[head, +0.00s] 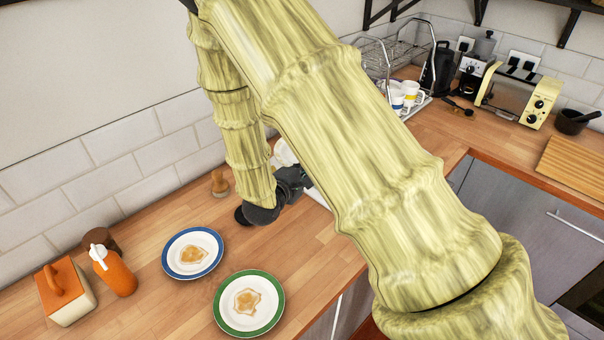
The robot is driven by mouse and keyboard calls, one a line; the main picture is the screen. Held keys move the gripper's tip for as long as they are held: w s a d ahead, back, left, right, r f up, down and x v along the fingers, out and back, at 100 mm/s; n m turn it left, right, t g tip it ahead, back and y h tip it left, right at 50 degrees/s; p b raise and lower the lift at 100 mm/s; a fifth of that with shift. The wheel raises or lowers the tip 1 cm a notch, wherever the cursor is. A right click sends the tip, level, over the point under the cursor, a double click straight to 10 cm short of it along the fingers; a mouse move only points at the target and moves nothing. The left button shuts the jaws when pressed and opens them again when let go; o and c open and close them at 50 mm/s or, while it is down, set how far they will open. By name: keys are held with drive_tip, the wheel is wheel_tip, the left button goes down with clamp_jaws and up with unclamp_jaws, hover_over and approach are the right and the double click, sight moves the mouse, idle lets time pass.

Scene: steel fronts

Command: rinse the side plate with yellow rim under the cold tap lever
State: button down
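My gripper (292,182) is at the left end of the white edge of what may be the sink (318,197), largely covered by my own arm. Its fingertips are not clear, so I cannot tell whether it is open or shut. A small part of a white round thing (284,152) shows just beyond it. This may be a plate, but no yellow rim shows and I cannot tell whether it is held. The tap and its cold lever are not visible; my arm covers much of that area.
A blue-rimmed plate (206,237) and a green-rimmed plate (229,315), both with food remains, lie on the counter. An orange bottle (116,274) and an orange-lidded box (65,300) stand left. A dish rack (423,104) with mugs stands behind my arm.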

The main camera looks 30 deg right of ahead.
drive_tip(key=w, duration=0.1)
drive_tip(key=w+d+f, duration=0.1)
drive_tip(key=w+b, duration=0.1)
drive_tip(key=shift+w+d+f, duration=0.25)
drive_tip(key=shift+w, duration=0.1)
drive_tip(key=shift+w+d+r+b, duration=0.35)
drive_tip(key=shift+w+d, duration=0.1)
drive_tip(key=shift+d, duration=0.25)
drive_tip(key=shift+w+d+f+b, duration=0.1)
drive_tip(key=shift+w+d+b, duration=0.2)
drive_tip(key=shift+w, duration=0.3)
drive_tip(key=shift+w+d+f+b, duration=0.15)
drive_tip(key=shift+w+d, duration=0.2)
drive_tip(key=shift+w, duration=0.2)
drive_tip(key=shift+w+d+r, duration=0.15)
drive_tip(key=shift+w+d, duration=0.25)
drive_tip(key=shift+d, duration=0.05)
drive_tip(key=shift+w+d+b, duration=0.6)
drive_tip(key=shift+w, duration=0.2)
drive_tip(key=shift+s+a+r+p, duration=0.15)
drive_tip(key=shift+s+a+p, duration=0.55)
drive_tip(key=shift+s+a, duration=0.35)
drive_tip(key=s+a+p, duration=0.3)
drive_tip(key=s+a, duration=0.2)
drive_tip(key=s, duration=0.3)
drive_tip(key=shift+a, duration=0.35)
